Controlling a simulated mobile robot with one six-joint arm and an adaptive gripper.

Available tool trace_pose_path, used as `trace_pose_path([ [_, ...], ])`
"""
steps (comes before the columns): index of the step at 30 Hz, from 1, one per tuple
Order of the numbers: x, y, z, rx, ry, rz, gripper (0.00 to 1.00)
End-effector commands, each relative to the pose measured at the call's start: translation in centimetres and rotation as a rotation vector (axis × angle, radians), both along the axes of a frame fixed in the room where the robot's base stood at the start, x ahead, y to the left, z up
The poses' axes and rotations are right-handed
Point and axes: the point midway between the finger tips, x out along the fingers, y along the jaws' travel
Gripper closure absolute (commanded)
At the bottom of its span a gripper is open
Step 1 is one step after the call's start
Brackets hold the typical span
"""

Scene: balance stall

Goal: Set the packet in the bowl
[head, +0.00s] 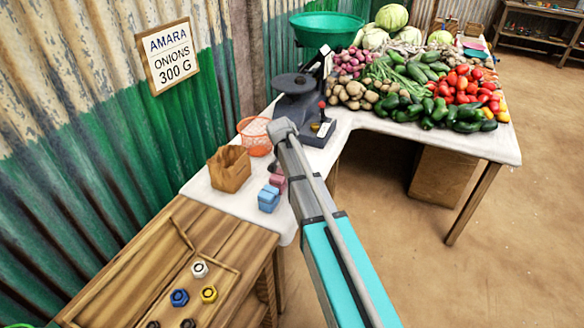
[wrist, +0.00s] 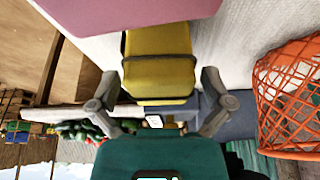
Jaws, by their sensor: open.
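A yellow packet with a dark band (wrist: 158,62) lies on the white cloth in the wrist view. My gripper (wrist: 160,76) is open, with one finger on each side of the packet and gaps visible between the fingers and it. In the head view the yellow packet and most of my gripper are hidden by my arm. The green bowl (head: 328,27) sits on top of the dark grey balance (head: 300,95), farther back on the stall. A pink packet (head: 277,182) and a blue packet (head: 268,200) are nearer; the pink one also shows in the wrist view (wrist: 135,10).
An orange mesh basket (head: 256,134) stands close by; it also shows in the wrist view (wrist: 290,95). A brown carton (head: 229,170) stands near it. Vegetables (head: 440,90) are heaped right of the balance. A wooden tray with several nuts (head: 200,269) is at front.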

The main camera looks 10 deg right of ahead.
Motion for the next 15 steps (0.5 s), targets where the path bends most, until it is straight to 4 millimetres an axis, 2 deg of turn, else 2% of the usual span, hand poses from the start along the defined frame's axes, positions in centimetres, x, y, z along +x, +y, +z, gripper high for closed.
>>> trace_pose_path([
  [14,-0.01,-0.02,0.04,0.000,0.000,0.000,0.00],
  [15,-0.01,-0.02,0.04,0.000,0.000,0.000,0.04],
])
